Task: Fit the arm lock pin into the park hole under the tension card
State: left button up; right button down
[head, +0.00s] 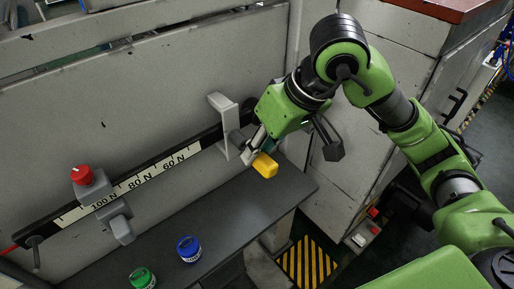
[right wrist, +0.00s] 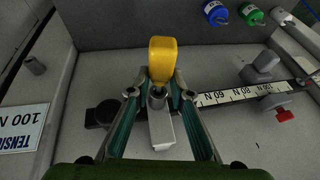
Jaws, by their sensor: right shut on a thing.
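The arm lock pin has a yellow grip (head: 264,165) and shows upright in the right wrist view (right wrist: 162,58). My right gripper (head: 252,155) is shut on its metal neck, just below the yellow grip (right wrist: 158,95). A pale grey arm (head: 222,125) stands out from the scale rail right beside the gripper. It lies behind the pin in the wrist view (right wrist: 161,130); I cannot tell whether the pin touches it. The tension card (right wrist: 23,128) reads 100 N. A short grey stub (right wrist: 36,64) sits near it; no hole shows clearly. My left gripper is not in view.
The scale rail (head: 140,183) runs along the grey panel, with a red knob (head: 81,173) and a grey slider (head: 120,222). The shelf's right part is clear.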

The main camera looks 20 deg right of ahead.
aim_at(270, 162)
jog(key=shift+s+d+f+b, duration=0.15)
jog(key=shift+s+d+b, duration=0.1)
jog(key=shift+s+b, duration=0.4)
jog(key=shift+s+d+b, duration=0.2)
jog(key=shift+s, duration=0.35)
jog(key=shift+s+d+b, duration=0.15)
jog(key=shift+s, duration=0.35)
jog(key=c, duration=2.4)
grip_release()
grip_shut()
